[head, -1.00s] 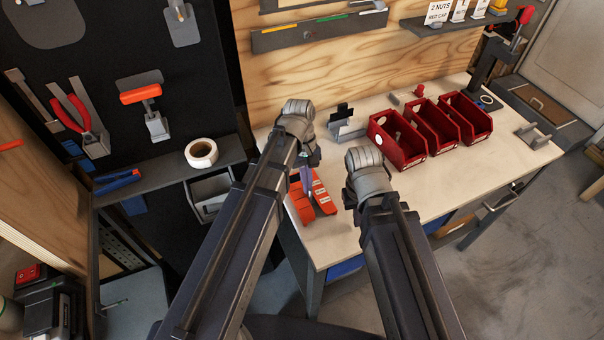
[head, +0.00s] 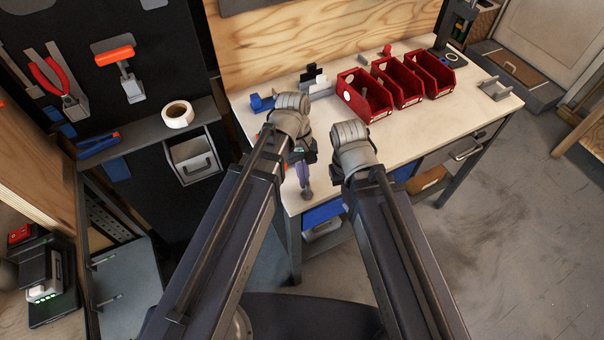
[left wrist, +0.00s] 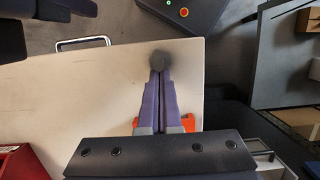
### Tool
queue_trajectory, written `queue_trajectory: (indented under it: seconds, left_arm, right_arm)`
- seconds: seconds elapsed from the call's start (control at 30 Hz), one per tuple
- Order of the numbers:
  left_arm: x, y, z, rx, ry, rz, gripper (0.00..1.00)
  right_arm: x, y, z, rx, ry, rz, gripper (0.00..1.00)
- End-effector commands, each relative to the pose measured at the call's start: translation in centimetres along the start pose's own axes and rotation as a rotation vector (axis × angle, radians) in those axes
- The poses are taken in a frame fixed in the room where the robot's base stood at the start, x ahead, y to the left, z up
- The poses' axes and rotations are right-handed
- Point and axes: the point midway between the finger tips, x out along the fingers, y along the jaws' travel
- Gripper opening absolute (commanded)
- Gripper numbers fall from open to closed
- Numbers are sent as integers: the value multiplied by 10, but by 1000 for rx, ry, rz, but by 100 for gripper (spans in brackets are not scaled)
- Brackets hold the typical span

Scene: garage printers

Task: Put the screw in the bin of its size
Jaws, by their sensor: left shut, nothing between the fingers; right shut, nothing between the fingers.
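Three open red bins stand in a row on the workbench: a left one (head: 350,97), a middle one (head: 384,85) and a right one (head: 418,68). I cannot make out a screw or any bin's size mark. My left gripper (head: 306,190) is over the bench's front left part, left of and nearer than the bins. In the left wrist view its purple fingers (left wrist: 160,62) lie together, with a dark round end at the tips. My right gripper's fingers are hidden behind its wrist in the head view; a purple part of it (left wrist: 72,6) shows in the left wrist view.
A tape roll (head: 178,114) sits on the left shelf.

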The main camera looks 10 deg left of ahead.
Motion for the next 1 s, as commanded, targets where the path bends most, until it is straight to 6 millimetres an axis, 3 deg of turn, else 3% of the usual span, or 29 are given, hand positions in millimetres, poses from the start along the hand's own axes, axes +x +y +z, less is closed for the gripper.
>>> queue_trajectory:
  seconds: [0.5, 0.77, 0.9, 1.0]
  left_arm:
    - [1, 0, 3, 0, 0, 0, 0]
    - [-3, 4, -12, 1, 0, 0, 0]
    - [-7, 7, -30, 0, 0, 0, 0]
    - [-27, 6, -27, 2, 0, -1, 0]
  right_arm:
    - [0, 0, 0, 0, 0, 0, 0]
    - [0, 0, 0, 0, 0, 0, 0]
    - [0, 0, 0, 0, 0, 0, 0]
    - [-20, 2, 1, 0, 0, 0, 0]
